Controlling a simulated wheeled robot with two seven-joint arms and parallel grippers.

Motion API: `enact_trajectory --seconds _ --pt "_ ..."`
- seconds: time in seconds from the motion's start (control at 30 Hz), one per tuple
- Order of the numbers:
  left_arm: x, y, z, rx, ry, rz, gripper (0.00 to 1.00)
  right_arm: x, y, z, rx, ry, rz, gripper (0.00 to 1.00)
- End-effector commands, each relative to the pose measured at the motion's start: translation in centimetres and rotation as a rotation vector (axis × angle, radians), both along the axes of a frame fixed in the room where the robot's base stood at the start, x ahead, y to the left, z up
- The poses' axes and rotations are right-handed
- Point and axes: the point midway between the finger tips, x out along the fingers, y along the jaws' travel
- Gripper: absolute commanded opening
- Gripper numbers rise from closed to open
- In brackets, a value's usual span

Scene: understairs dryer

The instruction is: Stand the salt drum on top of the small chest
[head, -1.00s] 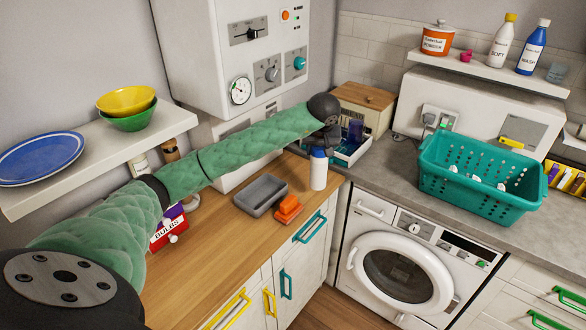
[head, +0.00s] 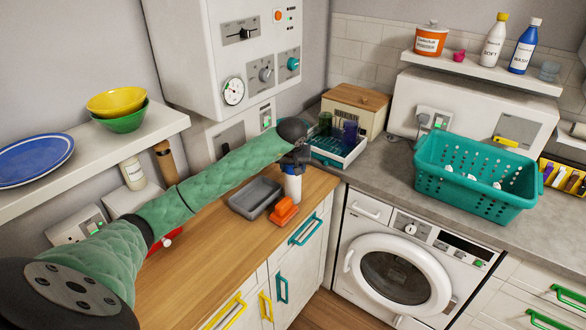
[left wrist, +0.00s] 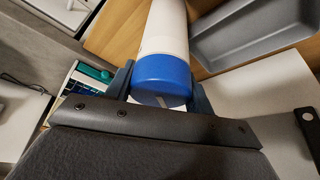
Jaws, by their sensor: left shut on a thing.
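The salt drum (head: 292,187) is a white cylinder with a blue cap. It looks upright over the wooden counter, just behind an orange sponge-like block; I cannot tell whether its base touches the counter. My left gripper (head: 291,163) is shut on its capped top end. In the left wrist view the fingers (left wrist: 160,88) sit on both sides of the blue cap (left wrist: 162,76), and the white body runs away from the camera. The small chest (head: 348,113), cream with a brown wooden top, stands in the back corner. Its top looks bare. My right gripper is not in view.
A white-rimmed tray (head: 341,160) with green and purple vessels stands in front of the chest. A grey bin (head: 255,198) and the orange block (head: 284,211) are beside the drum. A teal basket (head: 475,180) stands to the right. The boiler (head: 225,50) hangs above the left counter.

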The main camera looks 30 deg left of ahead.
Motion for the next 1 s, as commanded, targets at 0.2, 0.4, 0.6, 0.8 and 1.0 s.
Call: enact_trajectory --seconds 0.2,0.4,0.6,0.8,1.0 --pt "0.0 0.1 0.0 0.001 -0.002 0.001 0.09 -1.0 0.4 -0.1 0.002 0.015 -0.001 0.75" --pt "0.0 0.1 -0.2 0.002 -0.001 0.000 0.09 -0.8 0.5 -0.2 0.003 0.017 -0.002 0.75" --pt "0.0 0.0 -0.2 0.001 0.000 0.000 0.75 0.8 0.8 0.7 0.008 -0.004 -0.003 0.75" --pt "0.0 0.0 -0.2 0.001 0.000 0.000 0.75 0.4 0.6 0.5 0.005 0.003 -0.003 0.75" --pt "0.0 0.0 0.1 0.000 0.000 0.001 0.75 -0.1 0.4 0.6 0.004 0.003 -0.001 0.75"
